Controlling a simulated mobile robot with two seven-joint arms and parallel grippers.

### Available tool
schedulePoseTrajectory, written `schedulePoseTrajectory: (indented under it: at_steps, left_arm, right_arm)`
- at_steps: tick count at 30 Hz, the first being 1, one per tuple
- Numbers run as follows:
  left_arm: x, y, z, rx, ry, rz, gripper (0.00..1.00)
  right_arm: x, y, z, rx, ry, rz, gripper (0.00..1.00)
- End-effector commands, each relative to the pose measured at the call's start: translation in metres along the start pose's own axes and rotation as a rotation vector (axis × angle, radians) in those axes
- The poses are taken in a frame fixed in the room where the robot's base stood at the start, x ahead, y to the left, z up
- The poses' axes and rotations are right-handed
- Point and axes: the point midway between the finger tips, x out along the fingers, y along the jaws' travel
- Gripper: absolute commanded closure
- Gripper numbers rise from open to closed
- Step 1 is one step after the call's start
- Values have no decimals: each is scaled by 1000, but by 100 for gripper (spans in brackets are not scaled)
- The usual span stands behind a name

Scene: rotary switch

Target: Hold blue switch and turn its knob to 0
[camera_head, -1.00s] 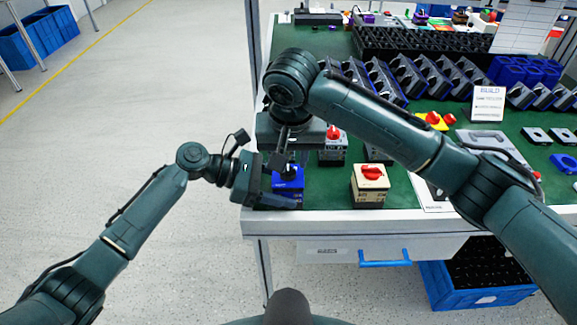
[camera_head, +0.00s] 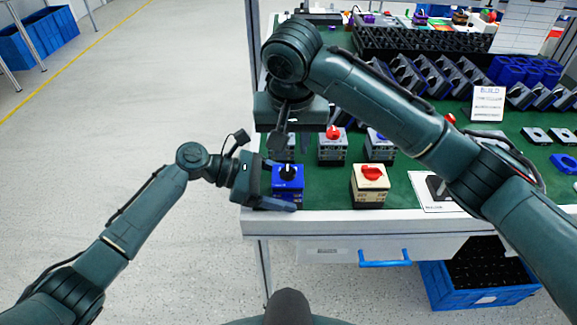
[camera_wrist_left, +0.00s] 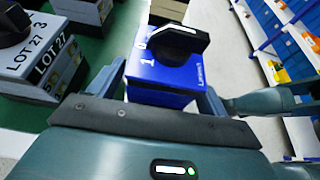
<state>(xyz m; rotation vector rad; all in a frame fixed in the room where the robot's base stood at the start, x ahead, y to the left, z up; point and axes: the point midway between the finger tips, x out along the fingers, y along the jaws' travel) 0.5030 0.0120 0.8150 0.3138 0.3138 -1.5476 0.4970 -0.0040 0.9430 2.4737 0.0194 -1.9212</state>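The blue switch (camera_head: 287,197) stands upright near the table's front left edge, its black knob (camera_head: 288,171) on top. My left gripper (camera_head: 284,189) has its fingers on opposite sides of the switch and appears closed on it. In the left wrist view the blue switch (camera_wrist_left: 165,80) sits between both fingers. A white "1" shows on its top, and a second mark is partly hidden by the knob (camera_wrist_left: 180,38), which carries a white stripe. I cannot tell the knob's exact setting. My right gripper (camera_head: 292,138) is above and behind the switch, open and empty, clear of the knob.
A cream switch with a red knob (camera_head: 370,188) stands to the right. Grey switches, one with a red knob (camera_head: 333,145), stand behind. The right arm spans above the table (camera_head: 330,203). Open floor (camera_head: 120,130) lies left.

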Motion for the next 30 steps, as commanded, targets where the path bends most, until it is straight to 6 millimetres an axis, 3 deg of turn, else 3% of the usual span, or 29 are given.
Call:
schedulePoseTrajectory:
  at_steps: [9,13,24,30]
  left_arm:
    - [-1,0,0,0,0,0,17]
    - [-12,0,0,0,0,2,17]
    - [-87,0,-1,0,3,2,17]
    - [-114,0,0,0,1,1,17]
  right_arm:
    - [0,0,0,0,0,0,67]
    - [0,0,0,0,0,0,67]
    - [0,0,0,0,0,0,67]
    - [0,0,0,0,0,0,67]
